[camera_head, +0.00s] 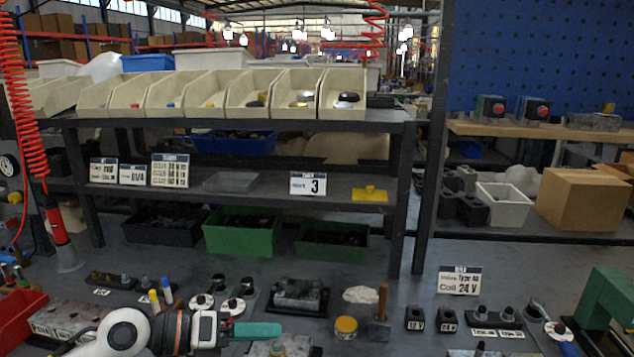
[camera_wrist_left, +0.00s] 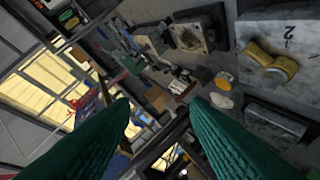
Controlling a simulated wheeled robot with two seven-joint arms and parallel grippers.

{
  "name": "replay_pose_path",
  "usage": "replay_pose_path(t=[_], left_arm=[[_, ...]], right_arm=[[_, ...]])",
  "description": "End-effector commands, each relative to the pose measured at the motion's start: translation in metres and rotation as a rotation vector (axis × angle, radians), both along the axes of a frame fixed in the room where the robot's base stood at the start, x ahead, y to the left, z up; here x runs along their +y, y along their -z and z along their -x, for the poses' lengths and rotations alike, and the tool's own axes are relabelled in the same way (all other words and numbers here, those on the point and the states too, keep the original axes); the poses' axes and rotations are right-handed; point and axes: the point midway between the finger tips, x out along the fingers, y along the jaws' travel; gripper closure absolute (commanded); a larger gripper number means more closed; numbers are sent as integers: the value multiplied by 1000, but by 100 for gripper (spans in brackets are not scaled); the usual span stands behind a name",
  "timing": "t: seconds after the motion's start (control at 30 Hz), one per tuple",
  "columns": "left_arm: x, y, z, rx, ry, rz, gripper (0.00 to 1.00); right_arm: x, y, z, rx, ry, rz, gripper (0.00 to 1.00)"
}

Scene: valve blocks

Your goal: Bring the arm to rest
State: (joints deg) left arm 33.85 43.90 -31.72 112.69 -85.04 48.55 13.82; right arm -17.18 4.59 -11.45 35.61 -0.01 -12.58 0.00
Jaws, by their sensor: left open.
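My left arm comes in from the lower left of the head view, and my left gripper (camera_head: 278,331) shows side-on with its teal fingers pointing right, low over the front of the bench. The left wrist view shows my left gripper (camera_wrist_left: 161,103) with its two green ribbed fingers well apart and nothing between them. My right gripper is in neither view.
A valve block (camera_head: 298,292) lies in a dark tray beyond the fingers. A yellow tin (camera_head: 346,326), a wooden-handled tool (camera_head: 381,310) and a white cloth (camera_head: 361,295) are to the right. A green fixture (camera_head: 605,300) stands far right. Shelves with bins (camera_head: 243,232) rise behind.

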Motion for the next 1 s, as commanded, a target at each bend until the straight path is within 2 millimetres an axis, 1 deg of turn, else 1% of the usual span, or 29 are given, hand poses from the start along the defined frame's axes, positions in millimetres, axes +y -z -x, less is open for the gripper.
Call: replay_pose_path(t=[0.03, 0.07, 0.1, 0.17, 0.2, 0.27, 0.3, 0.37, 0.4, 0.47, 0.5, 0.57, 0.6, 0.67, 0.7, 0.77, 0.8, 0.87, 0.9, 1.0], left_arm=[[-17, -11, 10, 24, -11, 167, 58], [-23, -21, 13, 39, -29, 270, 58], [-27, -33, 16, 60, -62, 404, 58], [-25, -49, 17, 106, -131, 599, 58], [-19, -57, 15, 142, -188, 724, 58], [-5, -63, 12, 208, -292, 901, 58], [7, -62, 8, 259, -371, 1011, 58], [28, -54, 4, 343, -505, 1160, 58], [44, -44, 1, 406, -605, 1251, 58], [67, -21, 1, 509, -765, 1368, 58], [81, -2, 3, 581, -879, 1433, 58], [101, 32, 11, 701, -1059, 1510, 58], [112, 57, 20, 783, -1185, 1546, 58], [124, 96, 40, 915, -1377, 1575, 58], [130, 120, 56, 1000, -1497, 1579, 58], [133, 151, 81, 1116, -1654, 1564, 58], [134, 167, 97, 1185, -1743, 1544, 58], [133, 188, 121, 1279, -1861, 1510, 58], [132, 199, 136, 1336, -1930, 1481, 58], [128, 221, 172, 1463, -2079, 1401, 58]], right_arm=[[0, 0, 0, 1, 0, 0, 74], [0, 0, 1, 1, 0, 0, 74], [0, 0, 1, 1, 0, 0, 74], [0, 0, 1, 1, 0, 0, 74], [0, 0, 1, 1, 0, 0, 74], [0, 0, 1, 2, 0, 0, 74], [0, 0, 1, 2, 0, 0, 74], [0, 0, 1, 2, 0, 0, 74], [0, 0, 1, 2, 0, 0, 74], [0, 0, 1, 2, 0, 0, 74], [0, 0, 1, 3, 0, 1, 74], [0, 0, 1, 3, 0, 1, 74], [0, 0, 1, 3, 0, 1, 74], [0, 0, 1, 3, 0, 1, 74], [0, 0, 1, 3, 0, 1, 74], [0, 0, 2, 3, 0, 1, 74], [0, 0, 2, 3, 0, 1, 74], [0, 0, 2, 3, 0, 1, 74], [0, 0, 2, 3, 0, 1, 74], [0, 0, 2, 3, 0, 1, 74]])
